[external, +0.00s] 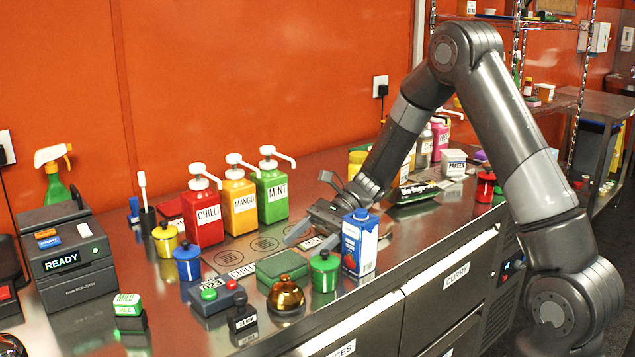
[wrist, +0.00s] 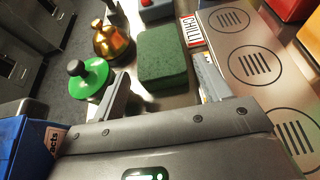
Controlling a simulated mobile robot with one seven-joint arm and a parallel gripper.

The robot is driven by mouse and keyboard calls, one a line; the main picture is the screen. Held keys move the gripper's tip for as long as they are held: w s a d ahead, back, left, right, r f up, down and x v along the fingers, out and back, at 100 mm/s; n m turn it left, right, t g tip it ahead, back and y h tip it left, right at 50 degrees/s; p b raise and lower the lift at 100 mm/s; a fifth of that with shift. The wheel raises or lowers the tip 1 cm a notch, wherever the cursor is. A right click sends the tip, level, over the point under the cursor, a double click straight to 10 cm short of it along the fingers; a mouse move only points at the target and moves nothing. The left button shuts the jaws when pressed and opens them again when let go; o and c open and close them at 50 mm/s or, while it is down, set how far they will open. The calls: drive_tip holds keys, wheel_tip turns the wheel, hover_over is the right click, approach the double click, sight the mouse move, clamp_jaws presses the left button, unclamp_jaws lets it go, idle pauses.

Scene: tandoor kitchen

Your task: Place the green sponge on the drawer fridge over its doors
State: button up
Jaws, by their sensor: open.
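The green sponge (external: 282,266) is a rectangular block lying flat on the steel worktop of the drawer fridge (external: 435,287), near the front edge. It lies between the CHILLI label and the bell. My gripper (external: 308,240) is low over the worktop, just behind and right of the sponge. In the wrist view the sponge (wrist: 163,58) lies ahead of my gripper (wrist: 163,88), lined up between the two spread fingers. The jaws are open and empty. The fridge's drawer fronts, one labelled CURRY, face the lower right.
A green-lidded pot (external: 324,270) and a blue carton (external: 360,243) stand close to my gripper. A gold bell (external: 286,297) and a button box (external: 217,297) are in front of the sponge. CHILLI, MANGO and MINT pump bottles (external: 239,202) stand behind.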

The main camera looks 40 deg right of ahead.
sight(283, 261)
drive_tip(key=x, duration=0.7)
drive_tip(key=shift+a+r, duration=0.1)
drive_tip(key=shift+a, duration=0.1)
drive_tip(key=shift+c, duration=0.5)
drive_tip(key=c, duration=0.7)
drive_tip(key=shift+r, duration=0.1)
